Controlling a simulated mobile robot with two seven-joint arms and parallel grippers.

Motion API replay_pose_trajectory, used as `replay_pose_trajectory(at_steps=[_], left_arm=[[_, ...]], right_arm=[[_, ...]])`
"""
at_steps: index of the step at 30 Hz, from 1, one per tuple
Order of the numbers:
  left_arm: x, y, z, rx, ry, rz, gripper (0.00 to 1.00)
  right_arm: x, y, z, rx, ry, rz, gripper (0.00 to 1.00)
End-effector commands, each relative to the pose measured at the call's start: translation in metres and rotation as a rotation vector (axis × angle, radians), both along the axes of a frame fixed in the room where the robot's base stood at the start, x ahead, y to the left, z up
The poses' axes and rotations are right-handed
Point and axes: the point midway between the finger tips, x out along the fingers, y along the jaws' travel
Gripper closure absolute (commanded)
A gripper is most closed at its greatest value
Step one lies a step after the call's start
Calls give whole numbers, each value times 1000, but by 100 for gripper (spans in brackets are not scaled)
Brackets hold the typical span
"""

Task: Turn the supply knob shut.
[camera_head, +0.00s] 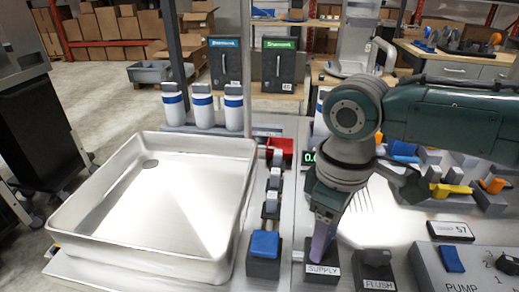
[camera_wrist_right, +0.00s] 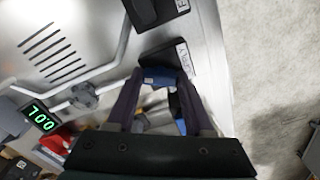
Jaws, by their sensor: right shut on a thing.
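The supply knob shows in the right wrist view as a blue handle (camera_wrist_right: 158,77) beside its white label. In the head view the knob is hidden behind my right gripper (camera_head: 322,245), and only its black base with the SUPPLY label (camera_head: 323,270) shows. My right gripper comes down from above, and its fingers (camera_wrist_right: 158,85) are closed on the blue handle from both sides. I cannot tell the knob's exact angle. My left gripper is in neither view.
A similar blue-topped block (camera_head: 265,245) stands just left of the supply knob. The black FLUSH control (camera_head: 373,265) is close on the right, then the grey PUMP panel (camera_head: 465,270). A large metal tray (camera_head: 105,247) fills the left. A green display (camera_wrist_right: 40,118) shows digits.

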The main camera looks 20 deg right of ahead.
Motion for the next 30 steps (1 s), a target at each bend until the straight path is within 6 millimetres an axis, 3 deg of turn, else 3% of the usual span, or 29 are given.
replay_pose_trajectory(at_steps=[1, 12, 30], left_arm=[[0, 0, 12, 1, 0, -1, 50], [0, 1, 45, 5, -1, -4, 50], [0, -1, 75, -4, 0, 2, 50]], right_arm=[[-1, 1, 6, 2, 4, -46, 100], [-1, 2, 4, 4, 3, -399, 100], [0, 1, 2, 2, 2, -921, 100]])
